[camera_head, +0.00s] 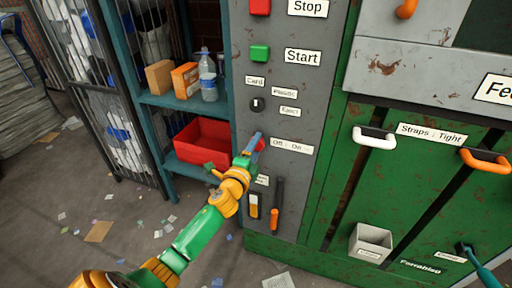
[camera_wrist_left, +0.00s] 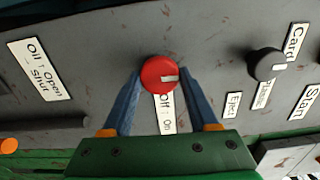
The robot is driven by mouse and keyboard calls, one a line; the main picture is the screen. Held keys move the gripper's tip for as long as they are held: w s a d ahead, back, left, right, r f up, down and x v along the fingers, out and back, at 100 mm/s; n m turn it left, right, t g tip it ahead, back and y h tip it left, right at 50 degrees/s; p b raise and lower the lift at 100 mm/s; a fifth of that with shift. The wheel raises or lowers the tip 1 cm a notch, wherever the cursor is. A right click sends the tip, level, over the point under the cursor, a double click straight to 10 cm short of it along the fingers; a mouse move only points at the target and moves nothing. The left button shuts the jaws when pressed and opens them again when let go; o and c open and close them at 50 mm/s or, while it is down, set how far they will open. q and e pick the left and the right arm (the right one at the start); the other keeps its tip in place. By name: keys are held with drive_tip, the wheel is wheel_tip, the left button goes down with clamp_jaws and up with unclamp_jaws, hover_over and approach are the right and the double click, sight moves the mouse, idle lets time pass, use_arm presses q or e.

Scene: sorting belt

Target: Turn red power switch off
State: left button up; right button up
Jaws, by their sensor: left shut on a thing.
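The red power switch (camera_head: 260,144) is a round knob on the grey control panel, beside the "Off : On" label (camera_head: 292,146). In the left wrist view the red knob (camera_wrist_left: 158,74) shows between my two blue fingers, with a white mark on its right side; the label (camera_wrist_left: 167,113) lies just below it. My left gripper (camera_head: 254,143) reaches up to the panel and is shut on the knob; its fingers partly hide the knob in the head view. My right gripper is not in view.
Above the switch are a black selector knob (camera_head: 257,104), a green Start button (camera_head: 260,53) and a red Stop button (camera_head: 260,6). Below it are an orange-ended lever (camera_head: 275,220) and a yellow gauge (camera_head: 254,206). A shelf with a red bin (camera_head: 204,142) stands left.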

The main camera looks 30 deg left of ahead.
use_arm(q)
drive_tip(key=shift+n, duration=0.3)
drive_tip(key=o, duration=1.3)
drive_tip(key=shift+o, duration=0.2)
drive_tip(key=shift+s, duration=0.15)
drive_tip(key=v, duration=0.7)
drive_tip(key=shift+p, duration=0.3)
